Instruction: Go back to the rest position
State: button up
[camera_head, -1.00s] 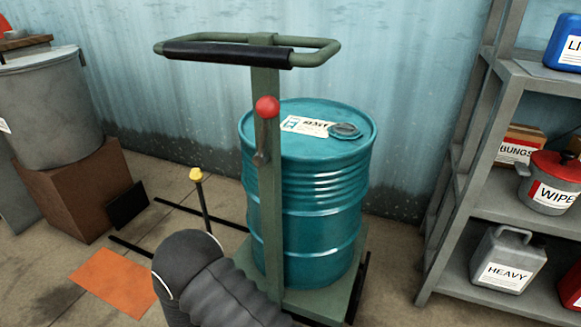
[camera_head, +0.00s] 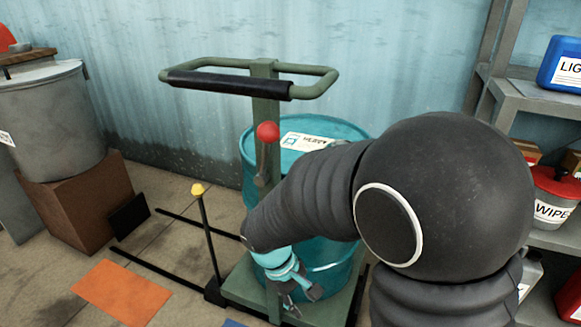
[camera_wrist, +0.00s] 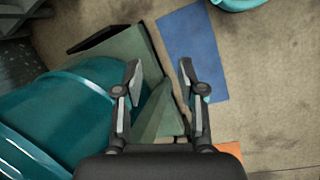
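My gripper (camera_head: 292,303) hangs low in front of the green trolley, pointing down, at the end of my dark grey arm. In the wrist view my gripper (camera_wrist: 160,80) has its two fingers apart with nothing held between them. The green trolley's platform (camera_head: 247,287) and post lie behind it, and the platform corner shows below the fingers in the wrist view (camera_wrist: 128,50). The teal drum (camera_head: 258,152) stands on the trolley; my arm hides much of it. The drum also fills the left of the wrist view (camera_wrist: 60,110).
A yellow-topped pedal or lever (camera_head: 198,189) rises left of the trolley. An orange mat (camera_head: 120,292) and a blue mat (camera_wrist: 195,50) lie on the floor. A grey bin (camera_head: 55,110) on a brown box (camera_head: 85,200) stands left. A shelf with containers (camera_head: 515,95) stands right.

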jog(key=s+d+r+m+t+y+p, duration=0.1)
jog(key=s+d+r+m+t, duration=0.1)
jog(key=r, duration=0.5)
jog(key=s+d+r+m+t+y+p, duration=0.1)
jog(key=s+d+r+m+t, duration=0.1)
jog(key=s+d+r+m, duration=0.2)
jog(key=s+d+r+m+t+y+p, duration=0.2)
jog(key=s+d+r, duration=0.2)
jog(key=d+r, duration=0.3)
notch_tip(320, 180, up, 5)
jog(key=shift+f+m, duration=0.1)
jog(key=shift+m, duration=0.3)
